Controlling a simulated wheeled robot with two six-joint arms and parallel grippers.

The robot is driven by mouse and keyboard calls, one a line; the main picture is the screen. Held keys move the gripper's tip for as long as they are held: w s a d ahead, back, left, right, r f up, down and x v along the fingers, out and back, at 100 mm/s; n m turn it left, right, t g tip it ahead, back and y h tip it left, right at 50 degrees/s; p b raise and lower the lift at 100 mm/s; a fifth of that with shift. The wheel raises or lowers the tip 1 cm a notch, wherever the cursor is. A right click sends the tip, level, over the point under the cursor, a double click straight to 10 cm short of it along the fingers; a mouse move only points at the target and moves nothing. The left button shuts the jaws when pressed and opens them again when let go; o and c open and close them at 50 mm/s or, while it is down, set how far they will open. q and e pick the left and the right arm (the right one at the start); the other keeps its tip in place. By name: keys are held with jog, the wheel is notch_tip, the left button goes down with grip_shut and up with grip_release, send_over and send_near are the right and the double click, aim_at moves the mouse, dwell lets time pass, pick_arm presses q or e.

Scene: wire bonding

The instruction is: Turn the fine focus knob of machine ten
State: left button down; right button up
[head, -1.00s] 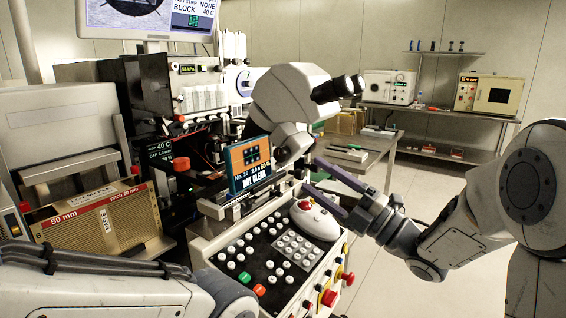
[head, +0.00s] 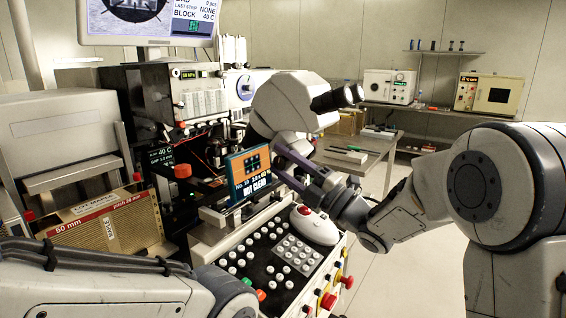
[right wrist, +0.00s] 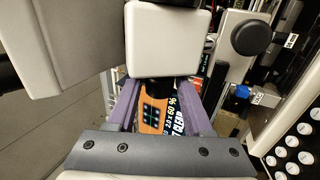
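In the right wrist view the gripper (right wrist: 163,105) is open, with a white block (right wrist: 165,40) just beyond the fingertips and the screen (right wrist: 158,113) visible behind the gap. I cannot pick out the fine focus knob for certain. My left gripper is out of view.
A button panel (head: 262,262) with a white red-topped controller (head: 314,226) lies below my right gripper. A brown "50 mm" magazine (head: 105,228) is at left. A grey bench (head: 368,160) stands behind. A round black part (right wrist: 251,37) shows in the right wrist view.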

grip_shut()
jog(key=shift+r+g+h+p, duration=0.25)
jog(key=shift+g+h+p, duration=0.35)
jog(key=shift+h+p, duration=0.25)
jog(key=g+h+p, duration=0.2)
jog(key=h+p, duration=0.1)
jog(key=p, duration=0.4)
jog(key=shift+h, duration=0.35)
jog(key=shift+f+g+h+p, duration=0.2)
jog(key=shift+g+h+p, duration=0.1)
jog(key=shift+g+p, duration=0.3)
jog(key=shift+o, duration=2.4)
grip_release()
